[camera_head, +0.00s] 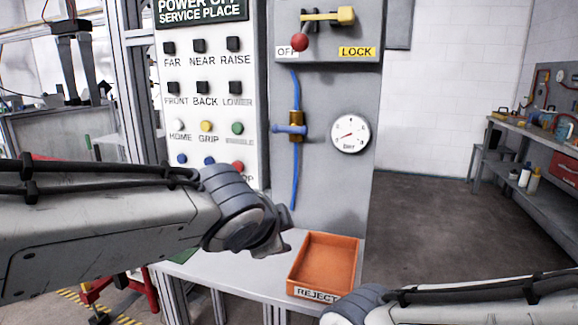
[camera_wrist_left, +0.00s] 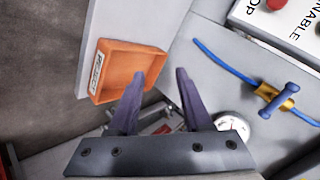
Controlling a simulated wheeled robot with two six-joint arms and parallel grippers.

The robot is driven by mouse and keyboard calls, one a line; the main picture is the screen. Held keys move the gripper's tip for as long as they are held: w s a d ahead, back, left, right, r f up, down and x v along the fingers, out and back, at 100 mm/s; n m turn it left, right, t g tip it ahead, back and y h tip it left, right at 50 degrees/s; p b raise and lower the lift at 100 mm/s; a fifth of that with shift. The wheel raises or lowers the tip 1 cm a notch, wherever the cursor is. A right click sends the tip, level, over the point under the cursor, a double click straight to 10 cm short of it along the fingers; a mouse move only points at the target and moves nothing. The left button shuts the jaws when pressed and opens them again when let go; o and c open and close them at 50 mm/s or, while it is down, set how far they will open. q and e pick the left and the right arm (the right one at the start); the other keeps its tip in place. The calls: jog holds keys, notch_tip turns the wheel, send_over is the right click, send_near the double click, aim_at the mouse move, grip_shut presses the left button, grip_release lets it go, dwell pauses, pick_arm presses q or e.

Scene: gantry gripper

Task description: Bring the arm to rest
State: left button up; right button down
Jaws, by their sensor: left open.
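My left arm (camera_head: 110,235) reaches in from the left, across the front of the button panel. Its gripper (camera_head: 278,238) is in front of the panel's lower right corner, above the white table and left of the orange reject tray. In the left wrist view, the gripper (camera_wrist_left: 161,76) has two dark fingers spread apart with nothing between them. My right arm (camera_head: 470,300) lies low at the bottom right. Its gripper does not show.
An orange tray (camera_head: 324,262) labelled REJECT sits on the white table (camera_head: 225,272).

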pick_arm(q)
jog(key=s+a+f+n+g+y, duration=0.15)
jog(key=s+f+n+g, duration=0.3)
jog(key=s+f, duration=0.55)
jog(key=s+a+f+n+g, duration=0.2)
jog(key=s+f+n+g, duration=0.35)
jog(key=s, duration=0.75)
notch_tip(320, 180, up, 19)
jog(key=m+p, duration=0.2)
jog(key=p, duration=1.9)
jog(key=shift+w+d+p, duration=0.3)
jog(key=shift+w+p, duration=0.05)
jog(key=shift+w, duration=0.1)
